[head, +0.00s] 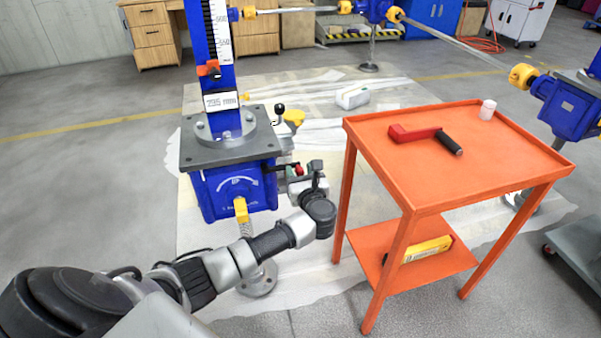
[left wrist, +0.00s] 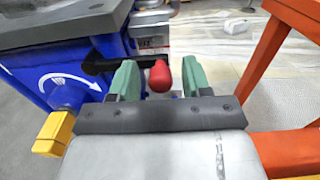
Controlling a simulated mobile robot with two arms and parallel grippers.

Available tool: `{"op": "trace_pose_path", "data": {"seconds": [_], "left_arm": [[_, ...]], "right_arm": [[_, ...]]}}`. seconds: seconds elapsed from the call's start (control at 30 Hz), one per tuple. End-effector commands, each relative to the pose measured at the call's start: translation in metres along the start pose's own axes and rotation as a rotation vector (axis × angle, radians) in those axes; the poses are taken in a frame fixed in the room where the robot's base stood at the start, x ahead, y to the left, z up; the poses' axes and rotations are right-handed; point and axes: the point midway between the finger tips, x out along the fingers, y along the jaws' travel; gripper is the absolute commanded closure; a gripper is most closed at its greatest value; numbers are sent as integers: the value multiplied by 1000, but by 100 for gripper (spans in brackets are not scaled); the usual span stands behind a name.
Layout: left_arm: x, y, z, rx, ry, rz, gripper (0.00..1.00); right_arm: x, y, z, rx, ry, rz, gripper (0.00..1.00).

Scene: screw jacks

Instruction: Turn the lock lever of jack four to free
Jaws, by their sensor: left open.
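A blue screw jack (head: 237,190) with a grey top plate stands left of centre in the head view. On its right side is a black lock lever (left wrist: 97,65) with a red knob (left wrist: 158,76); the red knob also shows in the head view (head: 298,169). My left gripper (left wrist: 157,73) is open, its two green fingers on either side of the red knob. I cannot tell whether either finger touches it. The gripper also shows in the head view (head: 292,172), beside the jack, its fingers partly hidden. My right gripper is not in view.
An orange table (head: 457,190) stands close to the right of my left arm, with a red tool (head: 413,133) and a white cup (head: 487,110) on top. A second lever with a black knob (head: 279,108) rises beside the jack's plate. Another blue jack (head: 568,108) is far right.

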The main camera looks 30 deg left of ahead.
Motion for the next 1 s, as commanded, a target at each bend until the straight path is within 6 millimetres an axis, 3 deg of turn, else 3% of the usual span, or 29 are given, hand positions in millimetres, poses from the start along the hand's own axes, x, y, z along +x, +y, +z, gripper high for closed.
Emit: {"op": "trace_pose_path", "data": {"seconds": [0.03, 0.33, 0.77, 1.0], "left_arm": [[0, 0, 0, 0, 0, 0, 54], [0, 0, 0, 0, 0, 0, 100], [-1, 0, -5, 32, 3, 1, 100], [-2, 0, -18, 153, 9, 3, 100]], "right_arm": [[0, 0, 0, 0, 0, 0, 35], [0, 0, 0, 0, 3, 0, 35], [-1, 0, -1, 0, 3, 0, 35], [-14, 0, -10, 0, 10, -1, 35]]}}
